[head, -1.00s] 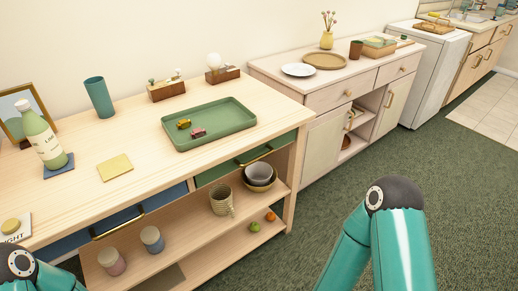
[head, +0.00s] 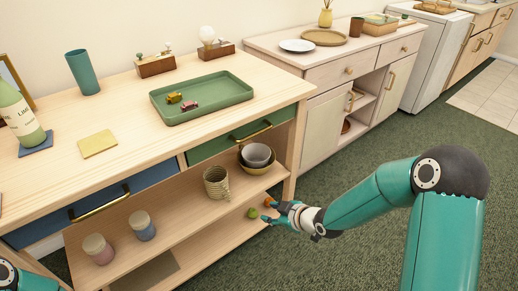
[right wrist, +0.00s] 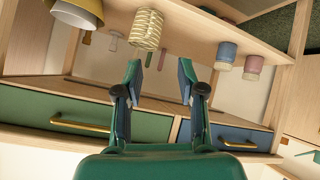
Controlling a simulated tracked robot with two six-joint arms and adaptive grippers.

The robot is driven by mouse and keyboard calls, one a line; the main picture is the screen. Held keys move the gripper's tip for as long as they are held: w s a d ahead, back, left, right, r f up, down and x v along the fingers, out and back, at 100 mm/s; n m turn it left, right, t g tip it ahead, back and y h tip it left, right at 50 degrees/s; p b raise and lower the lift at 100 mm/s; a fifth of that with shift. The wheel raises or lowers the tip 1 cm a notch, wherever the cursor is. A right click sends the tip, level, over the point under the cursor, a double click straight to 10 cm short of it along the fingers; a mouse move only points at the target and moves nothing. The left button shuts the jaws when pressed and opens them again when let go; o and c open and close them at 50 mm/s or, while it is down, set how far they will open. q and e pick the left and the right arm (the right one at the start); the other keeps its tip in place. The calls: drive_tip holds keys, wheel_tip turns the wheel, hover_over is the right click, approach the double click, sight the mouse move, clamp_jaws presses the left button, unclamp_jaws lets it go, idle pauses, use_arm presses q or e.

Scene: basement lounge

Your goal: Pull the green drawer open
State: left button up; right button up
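The green drawer (head: 210,148) is under the cabinet top, right of the blue drawer. Its front looks flush with the cabinet, and its brass bar handle (head: 252,131) sticks out. My right gripper (head: 270,211) is low in front of the open shelves, below and apart from the handle. In the right wrist view, which looks upside down, the two fingers (right wrist: 160,78) are spread with nothing between them. The green drawer (right wrist: 35,108) and its handle (right wrist: 80,124) show there to the left of the fingers. My left gripper is out of view; only part of my left arm shows.
The blue drawer (head: 108,208) has a similar handle (head: 100,204). The shelves hold a ribbed mug (head: 217,183), stacked bowls (head: 257,157), two jars and small fruit near my right gripper. A green tray (head: 205,112) with toy cars is on top. Carpet in front is clear.

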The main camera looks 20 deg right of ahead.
drive_tip(key=w+d+r+n+t+b, duration=0.4)
drive_tip(key=w+d+r+n, duration=0.2)
drive_tip(key=r+n, duration=0.25)
drive_tip(key=n+t+y+b, duration=0.1)
drive_tip(key=n+b, duration=0.1)
drive_tip(key=n, duration=0.3)
approach(259, 133)
drive_tip(key=shift+m, duration=0.25)
drive_tip(key=x, duration=1)
drive_tip(key=shift+w+f, duration=0.25)
drive_tip(key=shift+w, duration=0.1)
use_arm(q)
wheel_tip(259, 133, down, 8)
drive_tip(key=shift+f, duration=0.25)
use_arm(e)
clamp_jaws()
drive_tip(key=shift+f, duration=0.1)
